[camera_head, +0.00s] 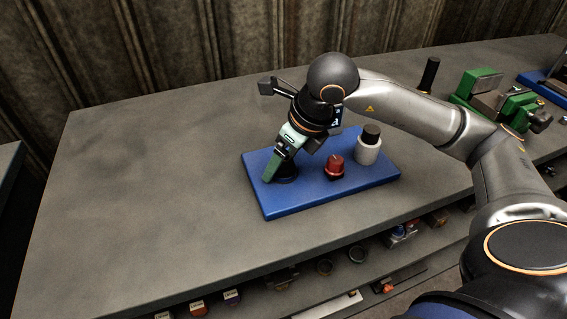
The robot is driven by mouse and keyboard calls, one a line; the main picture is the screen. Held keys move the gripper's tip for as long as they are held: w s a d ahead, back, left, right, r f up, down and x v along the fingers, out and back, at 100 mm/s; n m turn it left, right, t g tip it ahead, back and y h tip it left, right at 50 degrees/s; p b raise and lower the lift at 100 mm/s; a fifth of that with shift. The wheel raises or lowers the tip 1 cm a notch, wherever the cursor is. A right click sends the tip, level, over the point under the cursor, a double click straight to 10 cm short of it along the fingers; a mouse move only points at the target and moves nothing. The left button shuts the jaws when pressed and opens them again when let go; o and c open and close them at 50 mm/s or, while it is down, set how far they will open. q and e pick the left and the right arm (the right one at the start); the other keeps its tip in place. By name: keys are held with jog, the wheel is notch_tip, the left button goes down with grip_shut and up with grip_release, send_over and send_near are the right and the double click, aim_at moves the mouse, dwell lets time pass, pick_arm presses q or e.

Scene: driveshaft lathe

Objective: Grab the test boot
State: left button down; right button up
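A blue tray (325,196) lies on the grey bench and holds a few parts. A dark, black part (288,177), which looks like the boot, is at the tray's left side and is mostly hidden behind my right gripper. My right gripper (272,176) comes in from the right and points down at this black part, with its green-grey fingers beside or around it. Whether they touch it or are closed on it cannot be told. My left gripper is not in view.
A red knob-like part (334,167) and a white cylinder with a black top (368,149) stand on the tray close to the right gripper. A green vise-like machine (490,100) stands at the right. The bench's left side (140,180) is clear. A shelf below holds small parts.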

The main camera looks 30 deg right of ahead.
grip_shut()
dwell(0.5)
jog(key=shift+r, duration=0.1)
